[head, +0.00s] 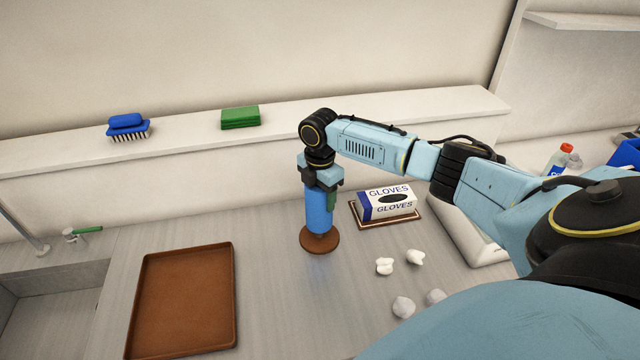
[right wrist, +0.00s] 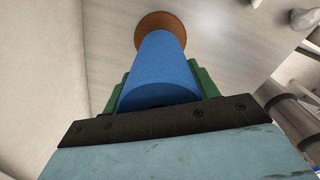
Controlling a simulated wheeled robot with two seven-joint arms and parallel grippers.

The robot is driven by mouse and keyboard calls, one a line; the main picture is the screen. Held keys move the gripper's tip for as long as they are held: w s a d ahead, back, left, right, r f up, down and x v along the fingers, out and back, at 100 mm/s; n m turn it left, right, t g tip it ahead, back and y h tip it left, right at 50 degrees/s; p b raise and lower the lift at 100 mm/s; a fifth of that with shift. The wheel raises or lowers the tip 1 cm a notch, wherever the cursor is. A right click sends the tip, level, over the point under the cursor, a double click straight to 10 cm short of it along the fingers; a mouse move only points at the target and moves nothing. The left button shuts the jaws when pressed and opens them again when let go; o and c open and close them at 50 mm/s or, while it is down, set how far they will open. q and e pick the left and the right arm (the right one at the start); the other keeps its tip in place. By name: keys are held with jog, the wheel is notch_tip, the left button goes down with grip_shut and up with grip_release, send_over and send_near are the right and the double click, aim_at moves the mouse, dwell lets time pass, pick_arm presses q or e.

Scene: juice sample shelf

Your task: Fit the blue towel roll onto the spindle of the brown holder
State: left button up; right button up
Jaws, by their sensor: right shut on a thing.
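The blue towel roll (head: 318,212) is upright between the fingers of my right gripper (head: 321,200), which is shut on it near its upper part. In the right wrist view the roll (right wrist: 162,72) sits between two green finger pads. The round base of the brown holder (head: 331,243) lies on the counter directly under the roll's lower end. It also shows beyond the roll in the right wrist view (right wrist: 158,19). The roll and my gripper hide most of the spindle. I cannot tell how far the roll is around it. My left gripper is out of view.
A glove box (head: 388,203) stands on a brown-edged mat right of the holder. Several crumpled white pieces (head: 384,266) lie in front of it. A brown tray (head: 184,300) lies to the left. A ledge behind holds a blue brush (head: 128,127) and green sponges (head: 240,118).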

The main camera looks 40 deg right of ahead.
jog(key=shift+f+b, duration=0.9)
jog(key=shift+f, duration=1.05)
jog(key=shift+p, duration=0.3)
jog(key=shift+f, duration=0.4)
dwell(0.4)
jog(key=o, duration=1.2)
notch_tip(320, 180, up, 13)
jog(key=shift+r+b, duration=0.2)
jog(key=shift+b, duration=0.45)
